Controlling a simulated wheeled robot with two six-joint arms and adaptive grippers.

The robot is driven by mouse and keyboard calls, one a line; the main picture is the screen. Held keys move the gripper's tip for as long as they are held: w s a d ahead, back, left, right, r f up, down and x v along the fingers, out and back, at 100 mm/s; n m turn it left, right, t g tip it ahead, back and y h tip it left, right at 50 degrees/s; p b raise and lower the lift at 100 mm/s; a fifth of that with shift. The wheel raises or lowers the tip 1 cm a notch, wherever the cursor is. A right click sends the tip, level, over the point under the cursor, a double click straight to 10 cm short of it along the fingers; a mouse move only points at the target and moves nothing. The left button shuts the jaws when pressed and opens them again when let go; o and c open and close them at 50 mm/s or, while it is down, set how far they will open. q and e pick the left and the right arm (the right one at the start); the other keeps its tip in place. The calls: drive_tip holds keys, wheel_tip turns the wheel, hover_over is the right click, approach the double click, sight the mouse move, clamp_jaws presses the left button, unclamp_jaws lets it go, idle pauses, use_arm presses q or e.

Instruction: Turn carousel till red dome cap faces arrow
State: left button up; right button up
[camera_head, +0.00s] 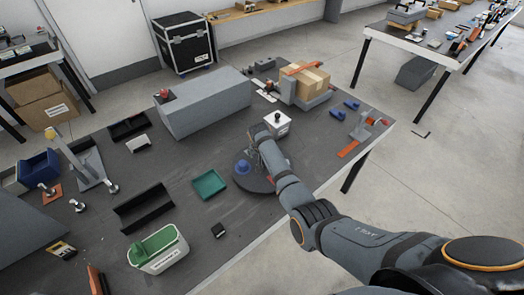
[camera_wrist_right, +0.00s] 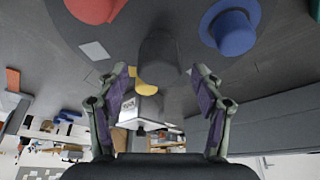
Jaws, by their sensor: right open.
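The carousel (camera_head: 252,183) is a dark round disc on the table in the head view, partly hidden by my right arm. A blue dome cap (camera_head: 243,167) stands on its left part; it also shows at the upper right of the right wrist view (camera_wrist_right: 231,32). The red dome cap (camera_wrist_right: 95,8) is cut off by that view's top edge. A dark grey post (camera_wrist_right: 158,58) stands between the fingers of my right gripper (camera_wrist_right: 158,70), which is open, with gaps on both sides. A yellow rounded thing (camera_wrist_right: 146,88) shows behind the post. I cannot make out the arrow. My left gripper is out of view.
A white box (camera_head: 277,123) stands just behind the carousel. A green tray (camera_head: 209,184) lies to its left, with a small black block (camera_head: 218,230) nearer. A long grey block (camera_head: 205,103) stands at the back left. A cardboard box (camera_head: 306,82) is at the back right.

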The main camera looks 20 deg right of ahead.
drive_tip(key=v, duration=1)
drive_tip(key=shift+r, duration=0.35)
drive_tip(key=shift+s, duration=0.15)
